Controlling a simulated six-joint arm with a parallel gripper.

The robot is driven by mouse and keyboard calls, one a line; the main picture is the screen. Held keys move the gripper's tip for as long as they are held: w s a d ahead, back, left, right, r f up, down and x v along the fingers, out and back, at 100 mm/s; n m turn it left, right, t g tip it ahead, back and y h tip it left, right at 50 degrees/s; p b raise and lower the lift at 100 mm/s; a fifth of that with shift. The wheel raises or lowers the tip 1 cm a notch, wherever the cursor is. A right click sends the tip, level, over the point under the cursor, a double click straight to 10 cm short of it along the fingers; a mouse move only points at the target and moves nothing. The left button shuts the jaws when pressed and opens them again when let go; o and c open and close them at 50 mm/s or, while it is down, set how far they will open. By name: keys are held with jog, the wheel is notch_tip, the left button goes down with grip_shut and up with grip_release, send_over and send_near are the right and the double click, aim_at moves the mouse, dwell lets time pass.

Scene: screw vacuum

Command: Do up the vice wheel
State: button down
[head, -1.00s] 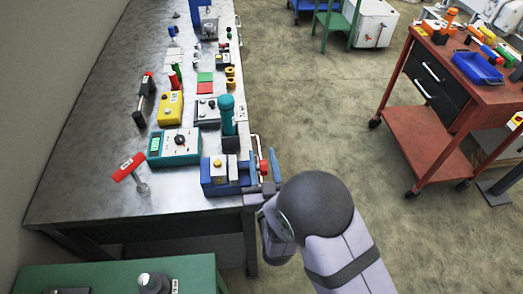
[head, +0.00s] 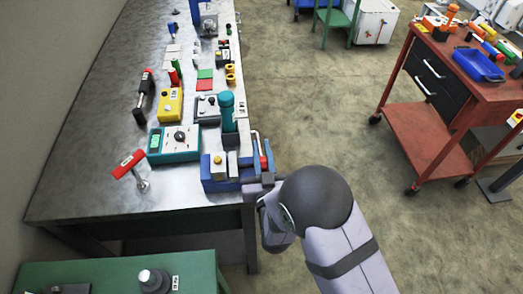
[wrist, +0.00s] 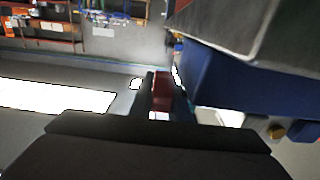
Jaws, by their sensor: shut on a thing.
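The blue vice (head: 228,184) sits at the near right corner of the metal bench, with a small yellow piece (head: 217,160) at its grey jaws. A red part (head: 264,163) shows at the vice's right end and seems to belong to the vice wheel. My gripper (head: 264,180) is at that end, just past the bench edge. In the wrist view my gripper (wrist: 162,98) is shut with the red part (wrist: 162,88) between its dark fingers. The blue vice body (wrist: 222,82) is close on the right there. The rest of the wheel is hidden.
A teal meter box (head: 174,145) and a red-handled tool (head: 129,164) stand left of the vice. A teal cylinder (head: 227,110) rises just behind it. The floor (head: 320,110) right of the bench is clear up to a red cart (head: 425,140).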

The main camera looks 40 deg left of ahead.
aim_at(264, 169)
jog(key=shift+f+b, duration=0.25)
jog(key=shift+b, duration=0.25)
jog(key=shift+s+d+r+t+y+b, duration=0.1)
jog(key=shift+r+t+y+b, duration=0.4)
jog(key=shift+b, duration=0.4)
jog(key=c, duration=1.7)
grip_release()
jog(key=b+v, duration=0.2)
jog(key=v, duration=0.4)
jog(key=shift+s+f, duration=0.1)
jog(key=shift+f, duration=0.05)
jog(key=shift+s+d, duration=0.35)
jog(key=shift+d, duration=0.1)
